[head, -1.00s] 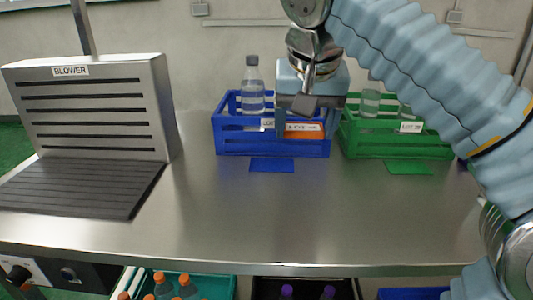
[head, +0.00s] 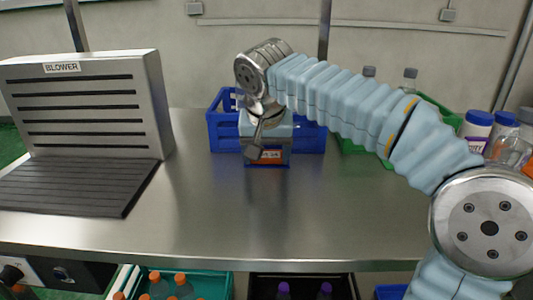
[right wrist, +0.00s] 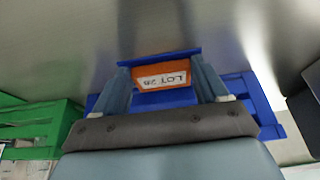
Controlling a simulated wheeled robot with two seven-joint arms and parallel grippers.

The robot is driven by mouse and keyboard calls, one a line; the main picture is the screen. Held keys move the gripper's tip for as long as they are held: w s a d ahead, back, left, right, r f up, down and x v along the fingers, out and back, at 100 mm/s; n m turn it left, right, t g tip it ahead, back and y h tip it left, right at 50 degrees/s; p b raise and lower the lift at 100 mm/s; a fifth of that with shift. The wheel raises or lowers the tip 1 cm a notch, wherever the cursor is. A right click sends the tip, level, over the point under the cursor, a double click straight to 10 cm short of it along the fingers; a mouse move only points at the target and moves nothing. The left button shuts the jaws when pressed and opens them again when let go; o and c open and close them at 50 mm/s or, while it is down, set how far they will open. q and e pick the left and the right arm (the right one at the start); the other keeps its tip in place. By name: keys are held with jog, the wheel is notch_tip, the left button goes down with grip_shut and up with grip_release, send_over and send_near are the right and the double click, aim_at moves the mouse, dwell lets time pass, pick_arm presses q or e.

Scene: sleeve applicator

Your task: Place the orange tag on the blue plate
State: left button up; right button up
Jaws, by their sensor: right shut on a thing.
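The orange tag (head: 266,156) has a white label and is between the fingers of my right gripper (head: 265,160), which is shut on it. In the right wrist view the tag (right wrist: 148,68) reads LOT 28 and spans the gap between the two fingertips (right wrist: 160,76). The blue plate (head: 250,165) lies on the table in front of the blue crate, mostly hidden by the gripper. In the right wrist view, blue plate (right wrist: 165,98) shows around the tag. The tag is over the plate; I cannot tell whether they touch. My left gripper is not in view.
The blue crate (head: 222,130) stands just behind the gripper. A green crate (head: 352,145) with bottles is to its right, partly behind my arm. A grey blower (head: 90,105) stands at the left. The front of the steel table (head: 250,220) is clear.

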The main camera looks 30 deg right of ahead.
jog(key=shift+f, duration=0.2)
jog(key=o, duration=1)
jog(key=shift+r, duration=0.1)
jog(key=shift+o, duration=0.2)
jog(key=shift+r, duration=0.25)
jog(key=p+v, duration=0.1)
jog(key=v, duration=1)
jog(key=shift+s+r, duration=0.15)
jog(key=shift+r, duration=0.2)
jog(key=shift+a, duration=0.1)
